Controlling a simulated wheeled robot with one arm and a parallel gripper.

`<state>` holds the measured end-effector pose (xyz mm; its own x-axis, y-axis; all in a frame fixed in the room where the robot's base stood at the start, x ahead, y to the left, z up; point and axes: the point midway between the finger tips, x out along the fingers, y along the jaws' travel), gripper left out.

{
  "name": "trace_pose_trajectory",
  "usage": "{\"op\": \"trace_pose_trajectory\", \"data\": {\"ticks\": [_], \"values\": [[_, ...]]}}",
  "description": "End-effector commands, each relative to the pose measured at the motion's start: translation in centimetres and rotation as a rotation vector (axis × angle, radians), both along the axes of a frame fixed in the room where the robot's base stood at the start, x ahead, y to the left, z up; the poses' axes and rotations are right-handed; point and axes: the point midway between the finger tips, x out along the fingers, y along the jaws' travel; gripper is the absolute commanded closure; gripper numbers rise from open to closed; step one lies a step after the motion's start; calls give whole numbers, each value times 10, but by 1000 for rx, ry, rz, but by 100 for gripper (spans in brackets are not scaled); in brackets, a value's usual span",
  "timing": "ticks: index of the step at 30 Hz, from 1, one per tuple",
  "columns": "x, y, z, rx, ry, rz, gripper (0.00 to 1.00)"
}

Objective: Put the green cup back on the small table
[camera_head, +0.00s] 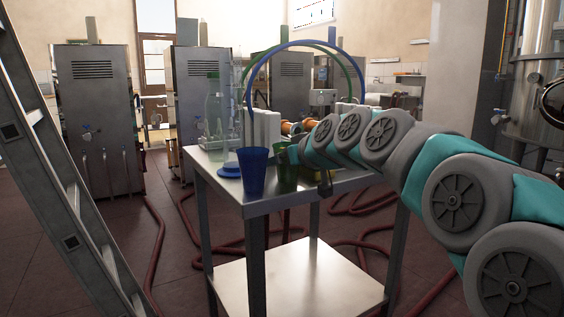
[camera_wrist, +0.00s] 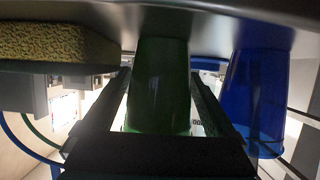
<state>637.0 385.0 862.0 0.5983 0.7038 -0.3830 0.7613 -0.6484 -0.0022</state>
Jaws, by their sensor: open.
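The green cup (camera_head: 286,177) stands on the small metal table (camera_head: 340,184), near its front edge and just right of a blue cup (camera_head: 253,172). My arm reaches in from the right, and my gripper partly hides the green cup. In the wrist view, which is upside down, the green cup (camera_wrist: 160,90) is between the two fingers of my gripper (camera_wrist: 161,82). The fingers are apart, one on each side of the cup. Its rim end is partly hidden by the gripper body. The blue cup (camera_wrist: 257,95) is close beside one finger.
A sponge (camera_wrist: 60,41) lies on the table on the other side of the gripper. A clear bottle (camera_head: 214,118) and the pump with blue and green hoses (camera_head: 266,128) stand behind the cups. A ladder (camera_head: 65,170) is at the left. Red hoses (camera_head: 155,240) lie on the floor.

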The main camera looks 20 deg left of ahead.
Motion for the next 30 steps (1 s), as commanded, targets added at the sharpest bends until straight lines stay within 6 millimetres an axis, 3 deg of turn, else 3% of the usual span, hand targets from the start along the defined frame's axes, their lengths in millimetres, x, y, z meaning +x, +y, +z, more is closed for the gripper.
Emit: {"op": "trace_pose_trajectory", "data": {"ticks": [8, 21, 30], "values": [[-18, -22, 12, 2, -1, -1, 9], [-65, -76, 42, 2, -1, 0, 9], [-71, -84, 45, 0, 1, 0, 9]]}}
